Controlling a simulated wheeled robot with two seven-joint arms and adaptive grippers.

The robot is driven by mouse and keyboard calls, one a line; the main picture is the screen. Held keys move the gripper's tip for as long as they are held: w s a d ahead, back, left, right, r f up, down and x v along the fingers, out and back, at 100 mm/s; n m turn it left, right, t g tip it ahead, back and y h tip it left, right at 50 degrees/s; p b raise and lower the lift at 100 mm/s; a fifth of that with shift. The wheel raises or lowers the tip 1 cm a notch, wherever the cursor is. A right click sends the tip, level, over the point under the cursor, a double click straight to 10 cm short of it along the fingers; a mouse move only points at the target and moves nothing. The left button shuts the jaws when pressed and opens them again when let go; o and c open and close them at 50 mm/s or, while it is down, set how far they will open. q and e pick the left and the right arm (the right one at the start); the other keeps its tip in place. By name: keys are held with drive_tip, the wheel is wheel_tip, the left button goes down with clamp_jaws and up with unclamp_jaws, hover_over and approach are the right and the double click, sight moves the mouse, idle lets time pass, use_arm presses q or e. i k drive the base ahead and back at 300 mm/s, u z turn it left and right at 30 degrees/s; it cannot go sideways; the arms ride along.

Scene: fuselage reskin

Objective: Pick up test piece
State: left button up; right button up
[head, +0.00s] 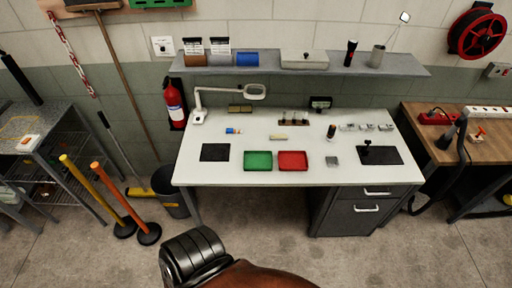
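I cannot tell for certain which object is the test piece. A small grey square block (332,160) lies on the white workbench (230,178), right of the red tray. Other small items on the bench are a beige bar (278,137), a dark upright cylinder (331,131) and several small metal parts (367,127) in a row at the right. A black device (367,150) stands on a dark mat at the right. Neither of my grippers shows in the head view.
A green tray (258,160) and a red tray (293,161) sit near the bench's front edge. A lamp (199,112) stands at the left, a shelf (270,70) hangs above. Posts (112,188) and a bin (171,192) stand left; a wooden table (470,145) stands right.

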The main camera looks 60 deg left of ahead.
sight(273, 137)
drive_tip(key=u, duration=0.05)
drive_tip(key=k, duration=0.15)
drive_tip(key=u, duration=1.05)
